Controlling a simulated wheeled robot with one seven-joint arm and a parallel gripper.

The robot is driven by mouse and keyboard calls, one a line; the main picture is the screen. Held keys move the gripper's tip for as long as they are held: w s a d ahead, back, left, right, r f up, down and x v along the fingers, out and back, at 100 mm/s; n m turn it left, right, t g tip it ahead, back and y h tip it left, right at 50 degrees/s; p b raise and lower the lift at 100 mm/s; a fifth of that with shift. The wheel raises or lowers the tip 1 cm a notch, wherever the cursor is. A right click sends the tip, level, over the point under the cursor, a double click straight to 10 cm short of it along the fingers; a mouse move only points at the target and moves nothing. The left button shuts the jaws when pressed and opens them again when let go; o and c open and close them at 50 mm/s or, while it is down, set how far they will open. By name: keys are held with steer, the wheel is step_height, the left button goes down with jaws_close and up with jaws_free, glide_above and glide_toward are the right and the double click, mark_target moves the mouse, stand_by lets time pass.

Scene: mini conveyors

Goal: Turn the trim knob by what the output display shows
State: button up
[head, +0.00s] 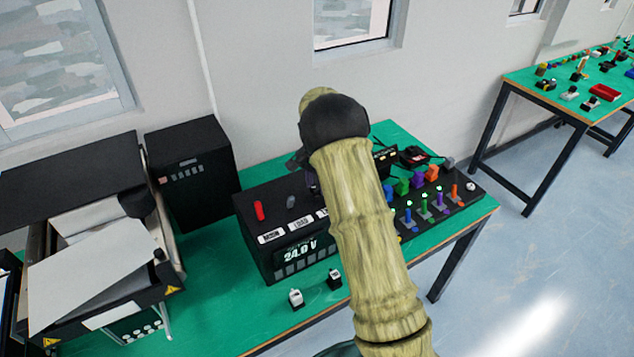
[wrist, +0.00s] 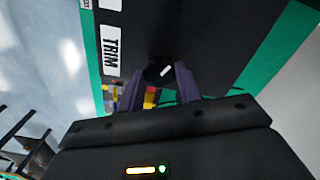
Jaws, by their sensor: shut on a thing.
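The trim knob (wrist: 158,74) is black with a white pointer mark. In the wrist view it sits between the two dark fingers of my gripper (wrist: 160,73), which is shut on it. A white label reading TRIM (wrist: 111,50) is beside it on the black panel. In the head view the knob is hidden behind my arm. The output display (head: 299,251) on the front of the black box reads 24.0 V. In the head view my gripper is mostly hidden behind my own wrist.
The black box (head: 262,262) stands on a green bench, with a red lever (head: 259,211) on top. Two small switches (head: 295,298) (head: 334,279) lie in front. Coloured levers (head: 425,205) stand to the right. A dark cabinet (head: 188,170) is behind left.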

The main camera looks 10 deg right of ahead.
steer(key=shift+w+r, duration=0.1)
stand_by(0.3)
steer(key=o, duration=1)
steer(key=shift+r, duration=0.45)
step_height(320, 180, up, 16)
steer(key=b, duration=0.2)
steer(key=shift+r+b, duration=0.2)
steer(key=shift+b, duration=0.2)
